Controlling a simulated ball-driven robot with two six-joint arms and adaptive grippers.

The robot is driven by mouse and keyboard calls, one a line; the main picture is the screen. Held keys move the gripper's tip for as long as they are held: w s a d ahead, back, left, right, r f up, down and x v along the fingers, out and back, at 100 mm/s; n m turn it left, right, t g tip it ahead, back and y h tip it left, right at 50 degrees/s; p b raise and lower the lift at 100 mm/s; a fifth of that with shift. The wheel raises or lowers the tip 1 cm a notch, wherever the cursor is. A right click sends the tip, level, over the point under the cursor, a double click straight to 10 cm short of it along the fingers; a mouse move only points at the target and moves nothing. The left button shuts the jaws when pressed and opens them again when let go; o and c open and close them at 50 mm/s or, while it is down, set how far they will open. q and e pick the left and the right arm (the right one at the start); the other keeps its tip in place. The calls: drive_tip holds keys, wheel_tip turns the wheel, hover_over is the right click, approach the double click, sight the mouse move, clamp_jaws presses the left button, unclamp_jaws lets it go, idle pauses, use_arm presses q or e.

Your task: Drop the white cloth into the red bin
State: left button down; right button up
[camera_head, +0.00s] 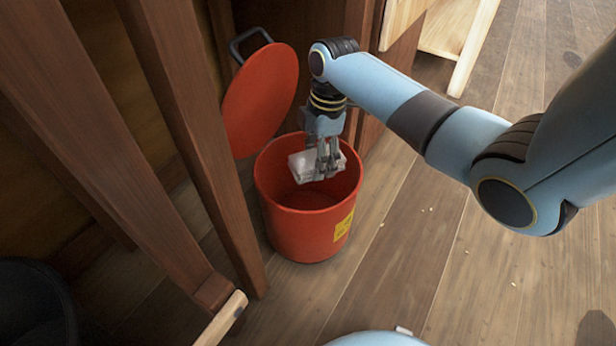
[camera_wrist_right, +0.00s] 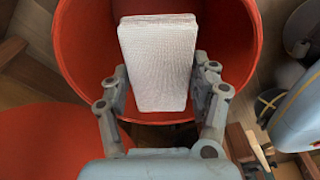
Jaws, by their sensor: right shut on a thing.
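The red bin (camera_head: 305,231) stands upright on the wooden floor with its mouth open and a yellow label on its side. Its round red lid (camera_head: 262,98) is tilted up behind it at the left. My right gripper (camera_head: 325,172) is shut on the folded white cloth (camera_head: 302,166) and holds it over the bin's mouth, near the rim's height. In the right wrist view the cloth (camera_wrist_right: 160,65) sits between both fingers, with the bin's red inside wall (camera_wrist_right: 85,40) around it. The bin's floor is partly hidden by the cloth. My left gripper is not in view.
Dark wooden posts (camera_head: 195,130) stand close to the left of the bin. A dark round container (camera_head: 30,305) is at the lower left. A pale wooden piece (camera_head: 458,40) stands at the top right. The plank floor (camera_head: 400,270) right of the bin is clear apart from small chips.

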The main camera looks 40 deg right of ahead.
drive_tip(key=o, duration=1.3)
wheel_tip(320, 180, up, 12)
drive_tip(key=d, duration=0.1)
drive_tip(key=shift+s+d, duration=0.15)
drive_tip(key=shift+d, duration=0.05)
